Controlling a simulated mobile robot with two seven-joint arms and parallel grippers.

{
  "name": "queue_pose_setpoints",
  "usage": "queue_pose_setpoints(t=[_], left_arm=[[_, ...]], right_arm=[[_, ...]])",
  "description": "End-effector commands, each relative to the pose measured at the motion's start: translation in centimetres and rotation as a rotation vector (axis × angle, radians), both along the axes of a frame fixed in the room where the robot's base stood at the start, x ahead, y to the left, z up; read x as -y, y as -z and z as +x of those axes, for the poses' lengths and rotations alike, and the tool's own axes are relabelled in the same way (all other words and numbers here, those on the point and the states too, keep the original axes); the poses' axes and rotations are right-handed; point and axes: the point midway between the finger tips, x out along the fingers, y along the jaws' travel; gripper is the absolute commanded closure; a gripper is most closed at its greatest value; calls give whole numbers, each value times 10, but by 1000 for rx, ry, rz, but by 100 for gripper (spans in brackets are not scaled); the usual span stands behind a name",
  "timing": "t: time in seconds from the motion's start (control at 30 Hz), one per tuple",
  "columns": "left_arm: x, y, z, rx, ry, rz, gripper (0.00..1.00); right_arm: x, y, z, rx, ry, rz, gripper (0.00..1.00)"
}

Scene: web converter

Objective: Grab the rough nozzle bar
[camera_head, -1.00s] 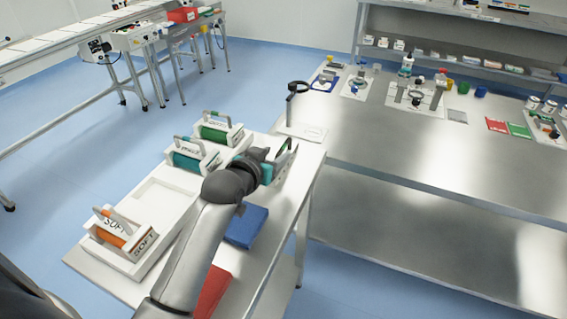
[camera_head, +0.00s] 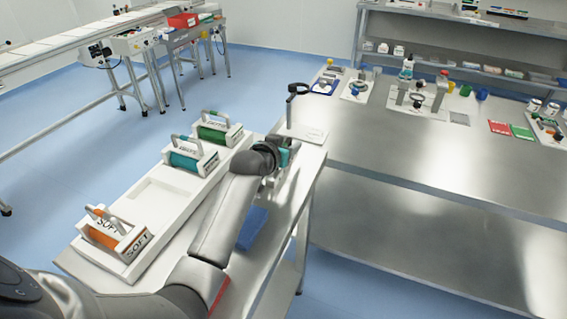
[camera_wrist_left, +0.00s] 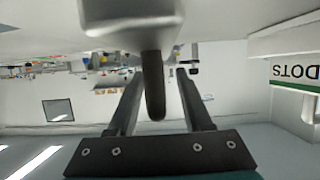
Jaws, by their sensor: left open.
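Three handled nozzle bars sit in a white tray (camera_head: 150,196) on the near table. The one at the front has orange and reads SOFT (camera_head: 112,232). The middle bar is teal (camera_head: 190,158); its label is too small to read surely. The far bar is green (camera_head: 217,132); a green-striped block marked DOTS also shows at the right edge of the left wrist view (camera_wrist_left: 295,72). My left gripper (camera_head: 284,156) is to the right of the teal and green bars, open and apart from them. Its two fingers show spread in the left wrist view (camera_wrist_left: 160,105). My right gripper is out of view.
A stand with a dark ring (camera_head: 298,88) rises from a white base just beyond my left gripper. A blue block (camera_head: 252,228) lies partly under my left arm. A long steel bench (camera_head: 420,150) with small tools stands right. One tray slot is empty.

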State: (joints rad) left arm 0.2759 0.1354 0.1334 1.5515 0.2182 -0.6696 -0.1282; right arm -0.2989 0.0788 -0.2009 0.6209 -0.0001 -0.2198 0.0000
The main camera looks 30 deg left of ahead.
Motion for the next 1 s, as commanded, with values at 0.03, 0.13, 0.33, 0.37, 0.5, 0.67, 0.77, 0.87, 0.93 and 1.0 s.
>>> queue_pose_setpoints(t=[0.03,0.13,0.33,0.37,0.5,0.67,0.77,0.87,0.93,1.0], left_arm=[[0,1,2,-1,1,0,50],[0,1,2,0,1,0,50],[0,1,2,0,1,0,57],[0,1,2,0,1,-1,60],[0,1,2,0,1,-1,76],[0,1,2,0,1,-1,94],[0,1,2,0,1,-1,100],[0,1,2,0,0,-1,100],[0,1,2,0,0,-1,100],[0,1,2,0,0,-1,100]], right_arm=[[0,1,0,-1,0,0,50],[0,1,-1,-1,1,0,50],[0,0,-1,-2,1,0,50],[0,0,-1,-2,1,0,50],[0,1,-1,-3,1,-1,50],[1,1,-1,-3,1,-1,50],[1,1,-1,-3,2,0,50],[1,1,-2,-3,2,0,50],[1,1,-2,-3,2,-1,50],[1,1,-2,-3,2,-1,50]])
